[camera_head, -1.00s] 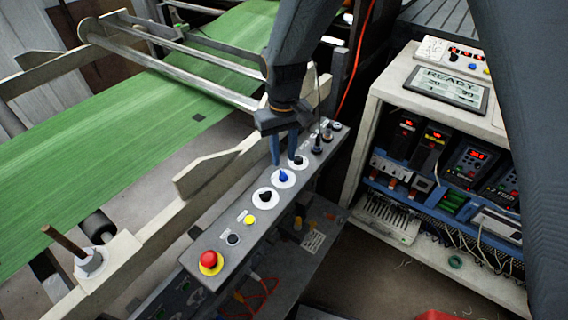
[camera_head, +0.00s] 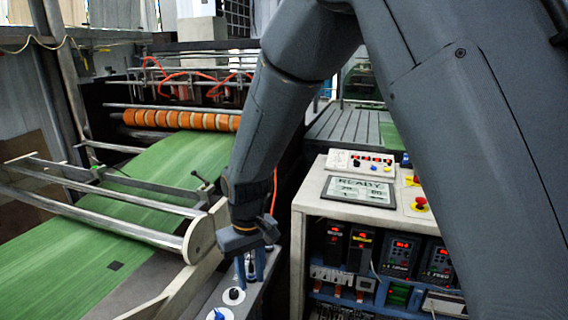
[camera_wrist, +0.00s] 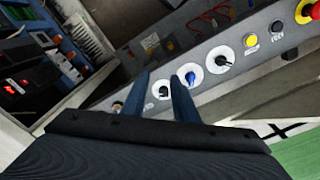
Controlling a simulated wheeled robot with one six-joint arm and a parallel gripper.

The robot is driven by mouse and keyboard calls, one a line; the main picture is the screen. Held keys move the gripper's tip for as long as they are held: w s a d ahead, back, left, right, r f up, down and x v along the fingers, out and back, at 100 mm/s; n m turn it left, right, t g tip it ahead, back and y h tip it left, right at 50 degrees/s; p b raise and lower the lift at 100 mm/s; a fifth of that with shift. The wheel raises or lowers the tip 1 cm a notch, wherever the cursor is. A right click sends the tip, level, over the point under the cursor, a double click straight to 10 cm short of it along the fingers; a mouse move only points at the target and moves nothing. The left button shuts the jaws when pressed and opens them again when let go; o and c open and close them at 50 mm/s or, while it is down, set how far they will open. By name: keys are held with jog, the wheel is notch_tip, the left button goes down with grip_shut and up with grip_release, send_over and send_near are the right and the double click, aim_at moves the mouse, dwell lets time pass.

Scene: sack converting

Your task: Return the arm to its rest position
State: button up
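My gripper (camera_head: 250,277) points down over the grey control panel, its two blue-grey fingers apart and nothing between them. In the wrist view, my gripper (camera_wrist: 160,78) shows a clear gap, with a black knob (camera_wrist: 162,91) on a white disc seen through it. A blue knob (camera_wrist: 190,78) lies just right of the right finger. In the head view, a black knob (camera_head: 233,295) and the blue knob (camera_head: 219,314) sit just below and left of the fingertips. I cannot tell the exact height above the panel. My arm is bent and extended forward.
A cabinet (camera_head: 300,235) with a READY display (camera_head: 358,191) stands close right of my gripper. A green web (camera_head: 75,265) runs left under a metal bar frame (camera_head: 110,228). Orange rollers (camera_head: 180,120) are behind. The wrist view shows a red button (camera_wrist: 315,10) at upper right.

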jog(key=s+d+r+m, duration=0.1)
jog(key=s+d+m, duration=0.1)
jog(key=d, duration=0.7)
jog(key=s+d+r+m, duration=0.2)
jog(key=s+d, duration=0.2)
jog(key=d, duration=0.6)
jog(key=s+d+r+m+t, duration=0.1)
jog(key=s+d+m, duration=0.1)
jog(key=d, duration=0.8)
jog(key=shift+s+r+m, duration=0.3)
jog(key=shift+s+m, duration=0.1)
jog(key=shift+s, duration=0.3)
jog(key=shift+d, duration=0.1)
